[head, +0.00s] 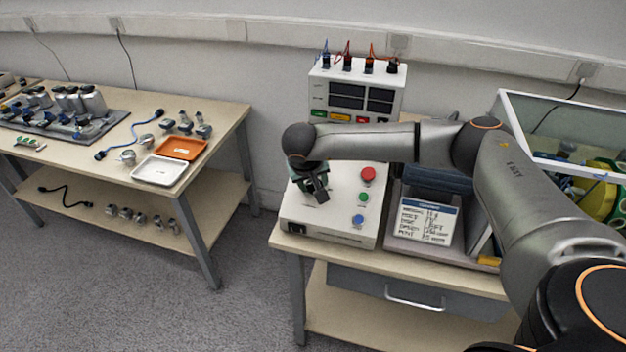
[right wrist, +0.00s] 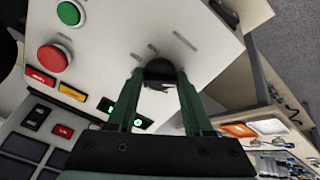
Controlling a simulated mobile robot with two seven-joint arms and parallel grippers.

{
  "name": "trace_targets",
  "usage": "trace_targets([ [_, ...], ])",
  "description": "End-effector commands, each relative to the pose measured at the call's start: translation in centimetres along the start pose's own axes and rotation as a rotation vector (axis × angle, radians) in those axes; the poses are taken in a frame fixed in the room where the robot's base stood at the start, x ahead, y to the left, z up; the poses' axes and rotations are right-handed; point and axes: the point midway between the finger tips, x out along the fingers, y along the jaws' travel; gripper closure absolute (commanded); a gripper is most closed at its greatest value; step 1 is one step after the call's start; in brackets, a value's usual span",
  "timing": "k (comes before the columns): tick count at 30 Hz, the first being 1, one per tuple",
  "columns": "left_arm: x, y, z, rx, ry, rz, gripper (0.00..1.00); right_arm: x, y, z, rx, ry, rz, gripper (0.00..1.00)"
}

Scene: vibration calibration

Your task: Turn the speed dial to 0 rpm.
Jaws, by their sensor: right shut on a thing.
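The speed dial (right wrist: 160,70) is a round black knob on the sloping face of the pale control box (head: 330,218). In the right wrist view it sits between the two green fingertips of my right gripper (head: 316,186), which is shut on it. In the head view the gripper hides the dial. The dial's pointer and any speed reading cannot be made out. A red button (head: 368,174), a green button (head: 363,197) and a blue button (head: 358,219) stand to the right of the gripper on the box. My left gripper is not in view.
A display unit with a text screen (head: 428,217) stands right of the box. An instrument (head: 357,92) with cables stands behind. A clear-walled case (head: 560,130) is at the far right. The left table carries an orange tray (head: 181,148), a white tray (head: 158,170) and small parts.

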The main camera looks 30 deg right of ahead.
Motion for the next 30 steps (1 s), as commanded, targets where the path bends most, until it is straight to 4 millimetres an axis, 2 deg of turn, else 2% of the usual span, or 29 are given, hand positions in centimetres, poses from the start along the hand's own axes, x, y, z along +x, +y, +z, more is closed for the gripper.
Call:
trace_targets([
  [12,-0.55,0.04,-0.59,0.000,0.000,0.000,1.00,-0.07,0.08,-0.04,-0.220,-0.001,-0.012,1.00],
  [30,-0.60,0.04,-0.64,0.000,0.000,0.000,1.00,0.00,0.08,0.00,-0.265,0.000,-0.013,1.00],
])
